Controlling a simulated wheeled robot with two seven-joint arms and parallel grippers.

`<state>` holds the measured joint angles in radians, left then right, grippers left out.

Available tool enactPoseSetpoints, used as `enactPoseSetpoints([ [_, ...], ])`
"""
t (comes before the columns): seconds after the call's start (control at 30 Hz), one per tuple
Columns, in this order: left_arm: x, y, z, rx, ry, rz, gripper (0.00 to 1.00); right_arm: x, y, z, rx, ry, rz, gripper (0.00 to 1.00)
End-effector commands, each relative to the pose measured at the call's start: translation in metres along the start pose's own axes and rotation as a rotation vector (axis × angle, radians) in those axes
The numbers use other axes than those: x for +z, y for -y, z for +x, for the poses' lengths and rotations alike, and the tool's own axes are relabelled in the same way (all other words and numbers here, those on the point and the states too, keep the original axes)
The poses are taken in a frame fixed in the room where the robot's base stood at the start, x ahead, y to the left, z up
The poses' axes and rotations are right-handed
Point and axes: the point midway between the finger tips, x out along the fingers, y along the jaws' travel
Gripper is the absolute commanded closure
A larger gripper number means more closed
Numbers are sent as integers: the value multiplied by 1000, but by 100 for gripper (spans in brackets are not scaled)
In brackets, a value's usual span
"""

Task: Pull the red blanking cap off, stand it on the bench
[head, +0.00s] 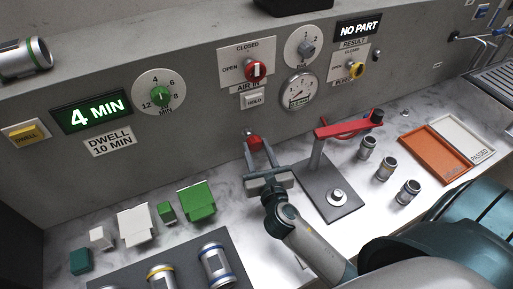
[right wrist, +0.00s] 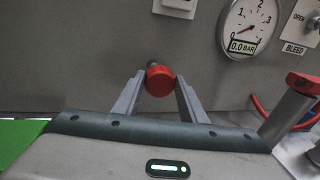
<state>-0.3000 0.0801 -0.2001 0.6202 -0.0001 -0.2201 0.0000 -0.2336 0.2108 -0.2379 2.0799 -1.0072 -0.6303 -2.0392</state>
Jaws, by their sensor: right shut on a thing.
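The red blanking cap (head: 254,143) is at the base of the grey panel, below the HOLD button. My right gripper (head: 256,151) is shut on it. In the right wrist view the cap (right wrist: 160,79) sits between the two fingertips of my right gripper (right wrist: 159,84), with a small metal fitting (right wrist: 153,63) just behind it. I cannot tell whether the cap is still seated on that fitting. My left gripper is not in view.
A clamp stand with a red lever (head: 345,127) stands right of my right gripper. Several metal castings (head: 386,168) stand beyond it, near an orange tray (head: 434,150) and a white tray (head: 464,138). Green and white blocks (head: 137,225) lie left. The gauge (right wrist: 249,28) reads 0.0 bar.

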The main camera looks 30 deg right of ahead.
Motion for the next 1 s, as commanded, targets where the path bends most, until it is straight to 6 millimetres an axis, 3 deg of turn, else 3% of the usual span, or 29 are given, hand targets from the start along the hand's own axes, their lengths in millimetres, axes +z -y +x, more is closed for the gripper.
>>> enactPoseSetpoints([
  [0.53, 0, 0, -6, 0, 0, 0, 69, -1, 7, -33, 0, 0, 0, 89],
  [1.0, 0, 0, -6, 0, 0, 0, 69, -2, 7, -36, 0, 0, 0, 89],
])
